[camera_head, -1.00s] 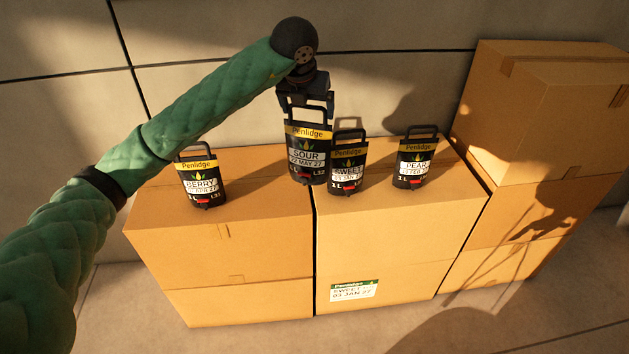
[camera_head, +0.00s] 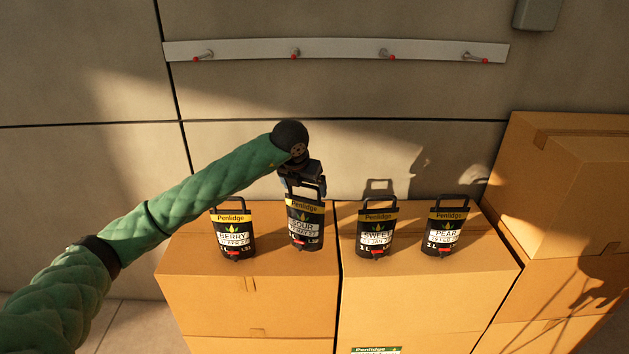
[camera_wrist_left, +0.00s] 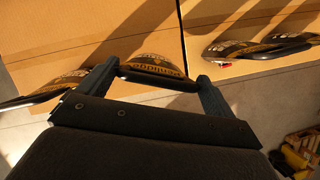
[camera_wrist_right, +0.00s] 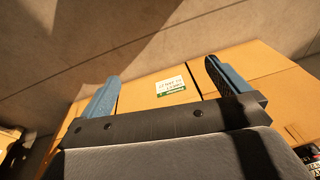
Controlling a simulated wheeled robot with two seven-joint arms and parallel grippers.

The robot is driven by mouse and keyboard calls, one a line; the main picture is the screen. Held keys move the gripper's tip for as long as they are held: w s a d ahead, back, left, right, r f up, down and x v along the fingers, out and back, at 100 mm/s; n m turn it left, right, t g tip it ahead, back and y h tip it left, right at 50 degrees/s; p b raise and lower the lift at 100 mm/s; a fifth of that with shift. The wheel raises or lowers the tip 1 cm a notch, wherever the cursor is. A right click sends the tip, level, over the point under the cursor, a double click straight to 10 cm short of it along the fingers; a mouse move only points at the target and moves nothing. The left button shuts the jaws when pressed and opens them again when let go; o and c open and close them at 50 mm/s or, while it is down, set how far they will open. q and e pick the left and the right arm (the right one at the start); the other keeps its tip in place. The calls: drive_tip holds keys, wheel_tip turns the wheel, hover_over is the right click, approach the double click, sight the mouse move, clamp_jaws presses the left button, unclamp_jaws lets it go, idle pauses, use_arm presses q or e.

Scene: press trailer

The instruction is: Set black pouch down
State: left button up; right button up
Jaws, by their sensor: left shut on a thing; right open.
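The black SOUR pouch (camera_head: 304,226) hangs upright from my left gripper (camera_head: 305,188), which is shut on its top handle. It is over the right part of the left carton top, between the BERRY pouch (camera_head: 234,238) and the SWEET pouch (camera_head: 376,238). I cannot tell whether its base touches the carton. In the left wrist view the held pouch (camera_wrist_left: 152,68) shows between the fingers. The black PEAR pouch (camera_head: 446,232) stands at the right. My right gripper (camera_wrist_right: 160,86) is open and empty in the right wrist view, facing a carton label.
The left carton (camera_head: 245,300) and middle carton (camera_head: 430,300) form adjoining flat tops. A taller carton stack (camera_head: 565,185) rises at the right. A grey rail (camera_head: 340,50) with several red-tipped hooks runs along the wall behind. Some carton top is free around each pouch.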

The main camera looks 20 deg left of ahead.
sight(304, 198)
use_arm(q)
drive_tip(key=shift+a, duration=0.1)
drive_tip(key=shift+w+f, duration=0.1)
drive_tip(key=shift+f, duration=0.3)
wheel_tip(304, 198, down, 3)
drive_tip(key=shift+r+p, duration=0.2)
drive_tip(key=shift+p, duration=0.55)
drive_tip(key=shift+f, duration=0.25)
use_arm(e)
wheel_tip(304, 198, down, 6)
drive_tip(key=w, duration=0.1)
drive_tip(key=shift+w, duration=0.35)
drive_tip(key=shift+f, duration=0.1)
drive_tip(key=shift+s+r, duration=0.1)
drive_tip(key=shift+r, duration=0.1)
